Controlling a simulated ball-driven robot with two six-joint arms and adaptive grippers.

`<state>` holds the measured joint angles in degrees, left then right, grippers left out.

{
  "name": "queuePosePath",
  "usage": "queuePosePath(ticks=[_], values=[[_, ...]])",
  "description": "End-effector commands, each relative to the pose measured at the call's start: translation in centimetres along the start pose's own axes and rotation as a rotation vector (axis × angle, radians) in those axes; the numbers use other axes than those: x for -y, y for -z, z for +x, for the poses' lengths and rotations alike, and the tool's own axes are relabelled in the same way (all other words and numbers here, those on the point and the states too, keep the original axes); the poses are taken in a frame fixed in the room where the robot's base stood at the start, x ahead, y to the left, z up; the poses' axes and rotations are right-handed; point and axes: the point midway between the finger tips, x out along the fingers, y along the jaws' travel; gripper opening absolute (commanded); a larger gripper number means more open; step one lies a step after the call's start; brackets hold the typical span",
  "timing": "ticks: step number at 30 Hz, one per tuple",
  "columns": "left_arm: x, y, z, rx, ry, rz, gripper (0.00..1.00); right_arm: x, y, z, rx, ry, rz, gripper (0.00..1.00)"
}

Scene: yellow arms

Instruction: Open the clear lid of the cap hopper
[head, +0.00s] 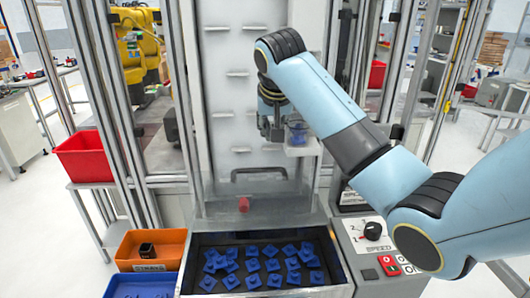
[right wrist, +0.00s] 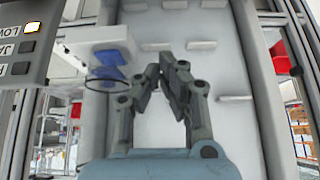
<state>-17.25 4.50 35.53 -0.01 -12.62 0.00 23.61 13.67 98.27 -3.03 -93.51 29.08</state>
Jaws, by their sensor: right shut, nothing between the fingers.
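The hopper (head: 340,270) is a metal-rimmed dark tray at the bottom centre of the head view, with several blue caps (head: 268,251) inside. A see-through panel with a dark handle (head: 258,171) shows behind the tray. It looks like the clear lid, tilted up, but its edges are faint and its exact angle is hard to tell. My right gripper (head: 271,136) is above and behind the tray, apart from the handle, in front of the white panel. In the right wrist view its fingers (right wrist: 172,66) meet at the tips with nothing between them. My left gripper is out of view.
A white bracket (head: 303,149) with a clear cup (head: 297,132) stands just right of my gripper; blue pieces (right wrist: 112,62) show there in the wrist view. A control panel (head: 375,240) is right of the hopper. Orange (head: 170,245) and blue (head: 140,286) bins stand left.

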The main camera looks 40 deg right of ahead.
Motion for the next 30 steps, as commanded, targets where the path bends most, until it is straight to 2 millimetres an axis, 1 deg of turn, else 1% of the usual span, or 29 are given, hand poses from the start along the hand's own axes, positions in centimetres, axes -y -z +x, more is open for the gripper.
queuePosePath(ticks=[3, 9, 11, 12, 13, 15, 19, 23, 30], values=[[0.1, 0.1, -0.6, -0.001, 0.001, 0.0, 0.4, -0.1, 0.0, 2.4, 0.005, -0.002, -0.001, 0.0], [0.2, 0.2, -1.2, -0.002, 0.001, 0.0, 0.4, 0.0, 0.0, 6.7, 0.005, -0.001, -0.002, 0.0], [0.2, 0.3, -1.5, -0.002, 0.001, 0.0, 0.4, 0.0, -0.2, 7.6, 0.006, -0.001, -0.003, 0.0], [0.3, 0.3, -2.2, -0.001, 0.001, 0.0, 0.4, 0.0, -1.1, 7.0, 0.006, 0.0, -0.005, 0.0], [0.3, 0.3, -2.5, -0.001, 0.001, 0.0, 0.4, 0.0, -1.5, 6.7, 0.004, 0.001, -0.005, 0.0], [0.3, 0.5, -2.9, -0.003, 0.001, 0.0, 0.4, 0.0, -2.3, 6.4, 0.003, 0.002, -0.004, 0.0], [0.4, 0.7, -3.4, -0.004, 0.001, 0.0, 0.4, 0.1, -3.4, 6.1, 0.002, 0.002, -0.003, 0.0], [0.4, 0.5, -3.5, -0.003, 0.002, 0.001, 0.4, 0.0, -3.7, 6.1, 0.001, 0.001, -0.003, 0.0], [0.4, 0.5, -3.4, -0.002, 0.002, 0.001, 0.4, 0.0, -3.8, 6.1, 0.002, 0.001, -0.003, 0.0]])
